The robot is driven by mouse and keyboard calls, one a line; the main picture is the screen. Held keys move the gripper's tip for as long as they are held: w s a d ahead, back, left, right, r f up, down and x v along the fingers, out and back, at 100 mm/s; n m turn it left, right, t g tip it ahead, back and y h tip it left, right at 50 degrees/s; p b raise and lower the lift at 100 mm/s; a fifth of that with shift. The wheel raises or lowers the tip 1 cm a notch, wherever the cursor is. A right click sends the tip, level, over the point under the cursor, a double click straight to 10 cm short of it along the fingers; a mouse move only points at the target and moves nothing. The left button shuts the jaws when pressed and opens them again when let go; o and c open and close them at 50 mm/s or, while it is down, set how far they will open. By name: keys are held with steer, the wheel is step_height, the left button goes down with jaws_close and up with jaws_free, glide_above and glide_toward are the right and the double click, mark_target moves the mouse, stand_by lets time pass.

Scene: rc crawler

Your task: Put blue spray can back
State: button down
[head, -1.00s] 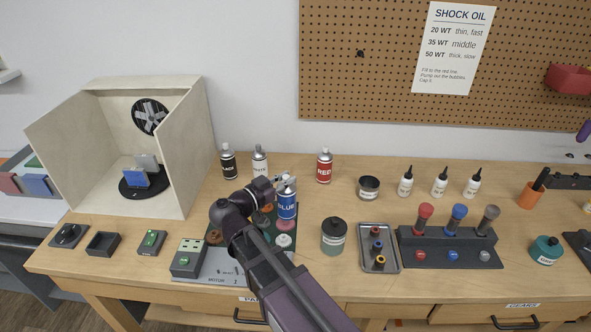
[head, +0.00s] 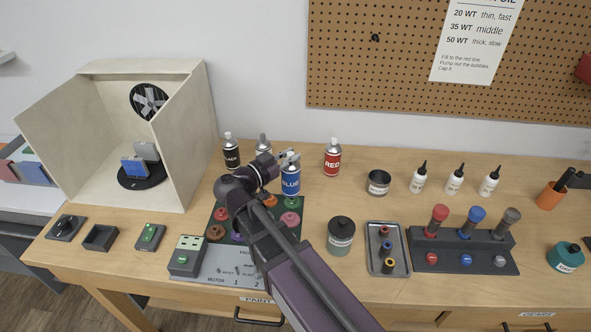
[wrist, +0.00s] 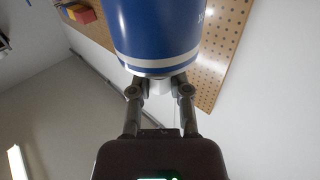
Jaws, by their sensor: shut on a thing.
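The blue spray can (head: 291,181), with a white "BLUE" label, is held upright by my gripper (head: 287,160) in the head view. In the wrist view, my gripper (wrist: 160,88) is shut around the narrow top of the blue can (wrist: 158,35), and the can's body fills the upper middle. The can appears between the white can (head: 263,146) and the red can (head: 332,158), nearer to me. I cannot tell whether its base touches the table. The black can (head: 231,153) stands to the left. The white can is partly hidden by my arm.
A spray booth (head: 187,130) with a blue panel on a turntable stands at the left. A mat with coloured discs (head: 215,232) lies below my arm. A dark-lidded jar (head: 341,236) and a metal tray (head: 374,262) are to the right.

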steer(key=shift+d, duration=0.1)
steer(key=a, duration=0.2)
steer(key=w+a+f+b, duration=0.1)
steer(key=shift+a, duration=0.15)
steer(key=w+d+f+b, duration=0.1)
steer(key=w+d, duration=0.2)
steer(key=w, duration=1.1)
steer(key=shift+w+d+f, duration=0.15)
steer(key=shift+d+f, duration=0.05)
steer(key=shift+d, duration=0.2)
